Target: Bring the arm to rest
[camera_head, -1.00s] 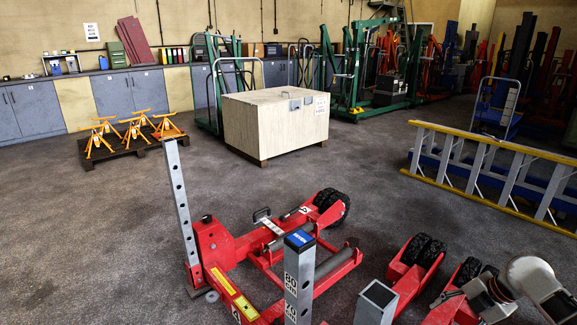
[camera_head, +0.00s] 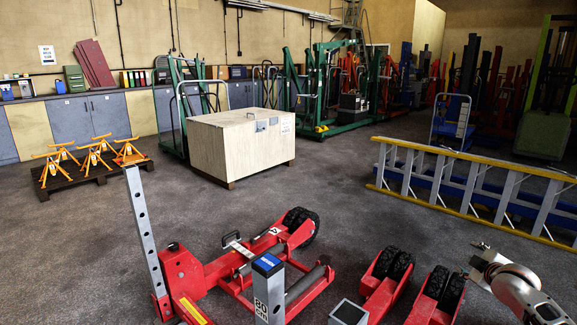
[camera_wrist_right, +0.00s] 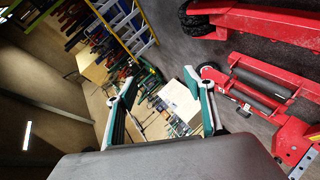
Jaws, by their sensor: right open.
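My right arm comes in from the lower right of the head view, bare of any load. Its gripper (camera_head: 479,258) shows small there, above the floor beside the red trolley jack. In the right wrist view the gripper (camera_wrist_right: 162,88) has its two fingers wide apart with nothing between them. The red trolley jack (camera_head: 215,268) stands on the floor in the front, with a grey upright post (camera_head: 145,230) and black wheels. Its red frame and grey roller also show at the right of the wrist view (camera_wrist_right: 265,85). My left gripper is in neither view.
A pale wooden crate (camera_head: 240,146) stands mid-floor. A yellow-edged ladder (camera_head: 470,185) lies on its side at the right. Orange stands (camera_head: 98,150) sit on a dark pallet (camera_head: 75,180) at the left. Open floor lies between crate, ladder and jack.

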